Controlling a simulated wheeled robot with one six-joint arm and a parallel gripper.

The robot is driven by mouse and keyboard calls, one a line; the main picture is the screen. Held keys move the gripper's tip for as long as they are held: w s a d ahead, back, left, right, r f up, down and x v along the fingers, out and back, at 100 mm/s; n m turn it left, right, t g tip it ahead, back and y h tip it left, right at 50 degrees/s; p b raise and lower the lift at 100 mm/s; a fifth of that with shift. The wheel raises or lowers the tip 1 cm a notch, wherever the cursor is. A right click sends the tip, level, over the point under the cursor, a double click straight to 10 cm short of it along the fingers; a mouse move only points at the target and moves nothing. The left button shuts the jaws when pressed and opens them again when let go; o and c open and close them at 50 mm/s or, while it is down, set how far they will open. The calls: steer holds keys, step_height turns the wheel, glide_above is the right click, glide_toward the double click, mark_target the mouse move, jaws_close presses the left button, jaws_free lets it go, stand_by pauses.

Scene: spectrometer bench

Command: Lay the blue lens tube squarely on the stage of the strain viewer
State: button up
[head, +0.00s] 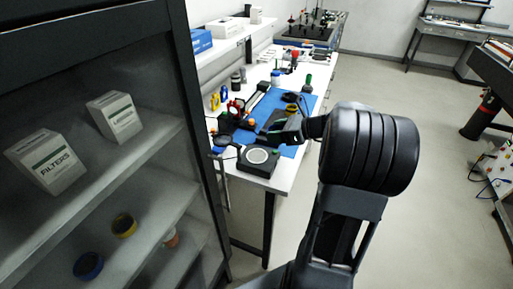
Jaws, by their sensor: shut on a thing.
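The strain viewer appears to be the low black box (257,171) with a pale round stage (258,156) on top, at the near end of the bench. My gripper (284,136) is over the bench, just behind and right of the stage in the picture. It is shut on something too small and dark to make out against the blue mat. I cannot tell whether this is the blue lens tube. A blue ring-shaped piece (88,266) lies on a lower cabinet shelf at left. A small blue-topped item (222,142) stands left of the viewer.
A glass-fronted cabinet (185,60) fills the left, with two white boxes and a yellow ring (123,225) inside. The blue mat (290,104) holds several tools and small parts. The bench's near edge is close to the viewer.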

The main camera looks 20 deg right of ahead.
glide_above(257, 156)
steer(key=f, duration=0.6)
steer(key=shift+s+d, duration=0.15)
steer(key=shift+d, duration=0.05)
steer(key=f, duration=0.3)
steer(key=shift+w+a+f, duration=0.1)
steer(key=shift+w+a, duration=0.1)
steer(key=shift+w, duration=0.05)
steer(key=shift+f, duration=0.35)
steer(key=shift+f, duration=0.15)
steer(key=o, duration=1)
steer(key=shift+c, duration=0.2)
